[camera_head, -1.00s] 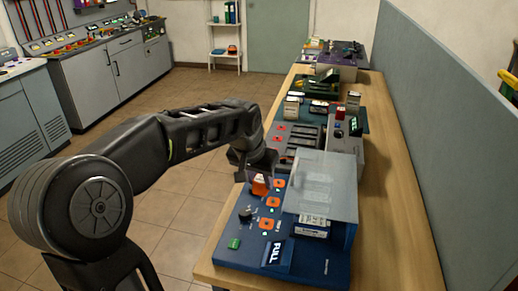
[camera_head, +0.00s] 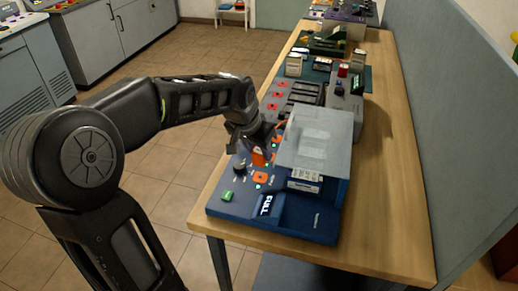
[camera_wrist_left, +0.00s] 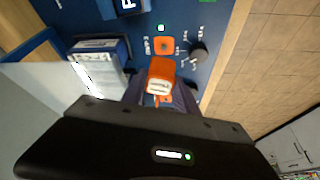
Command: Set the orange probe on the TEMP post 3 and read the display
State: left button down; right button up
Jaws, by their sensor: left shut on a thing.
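My left gripper (camera_head: 253,142) is shut on the orange probe (camera_head: 258,158) above the left part of a blue device (camera_head: 225,211). The probe also shows in the left wrist view (camera_wrist_left: 160,76), between the fingers. It is over or at the middle of the orange posts; I cannot tell whether it touches. A nearer orange post (camera_head: 261,177) is bare, and it also shows in the left wrist view (camera_wrist_left: 165,45). Another orange post is partly hidden behind the gripper. The post numbers are too small to read. A dark panel (camera_head: 265,205) shows white letters like FULL. My right gripper is not in view.
A translucent cover (camera_head: 316,137) stands over the device's right side, close to the gripper, above a white-labelled box (camera_head: 304,179). A black knob (camera_head: 239,166) and a green button (camera_head: 227,196) are at left. The wooden bench (camera_head: 395,190) is clear at right.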

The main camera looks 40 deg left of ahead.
aim_at(258, 165)
pick_arm(q)
jog(key=shift+f+b, duration=1.75)
jog(key=shift+f, duration=0.9)
jog(key=shift+f+b, duration=0.65)
jog(key=shift+b, duration=0.05)
jog(key=c, duration=1.2)
grip_release()
jog(key=shift+r, duration=0.1)
